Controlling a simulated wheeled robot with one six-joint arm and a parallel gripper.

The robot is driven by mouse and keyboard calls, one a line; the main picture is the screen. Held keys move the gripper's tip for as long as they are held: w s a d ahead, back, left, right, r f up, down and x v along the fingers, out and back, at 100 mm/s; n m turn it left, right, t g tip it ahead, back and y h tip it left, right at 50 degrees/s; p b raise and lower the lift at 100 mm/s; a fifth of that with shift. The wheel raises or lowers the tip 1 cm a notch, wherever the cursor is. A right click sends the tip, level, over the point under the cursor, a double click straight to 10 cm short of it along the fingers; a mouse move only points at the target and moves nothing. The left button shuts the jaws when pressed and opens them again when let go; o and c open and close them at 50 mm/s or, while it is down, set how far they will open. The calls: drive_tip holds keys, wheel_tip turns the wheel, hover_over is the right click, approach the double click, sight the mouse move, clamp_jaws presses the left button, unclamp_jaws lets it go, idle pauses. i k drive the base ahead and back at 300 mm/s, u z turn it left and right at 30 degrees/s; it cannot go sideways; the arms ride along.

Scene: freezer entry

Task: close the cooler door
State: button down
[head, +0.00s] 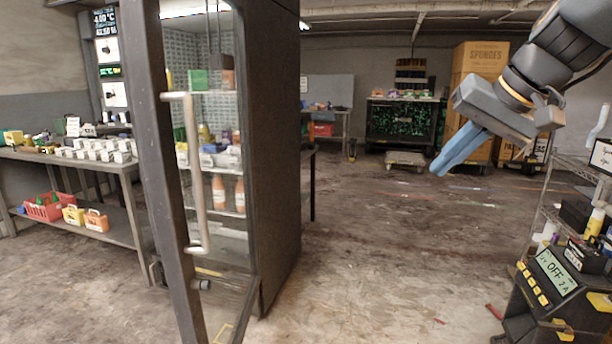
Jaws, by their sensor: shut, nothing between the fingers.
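The cooler (272,150) is a tall dark cabinet left of the middle in the head view. Its door (163,170) has a dark frame and clear glass and stands swung out from the cabinet on the near side, with how far it is open hard to judge. A long pale vertical handle (195,175) is on the door. Bottles and boxes show on the shelves through the glass. My gripper (436,172), with blue fingers, is at the upper right, shut and empty. It points down to the left, well to the right of the cooler and apart from the door and handle.
A metal table (120,167) with small goods stands at the left, a red basket (45,206) on its lower shelf. A wire rack (545,210) and a black device with a display (555,271) are at the right. Large orange boxes (478,62) stand behind. The middle floor is mostly clear.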

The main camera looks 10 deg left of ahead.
sight(140, 20)
drive_tip(key=z, duration=0.3)
drive_tip(key=i, duration=0.9)
drive_tip(key=u, duration=2)
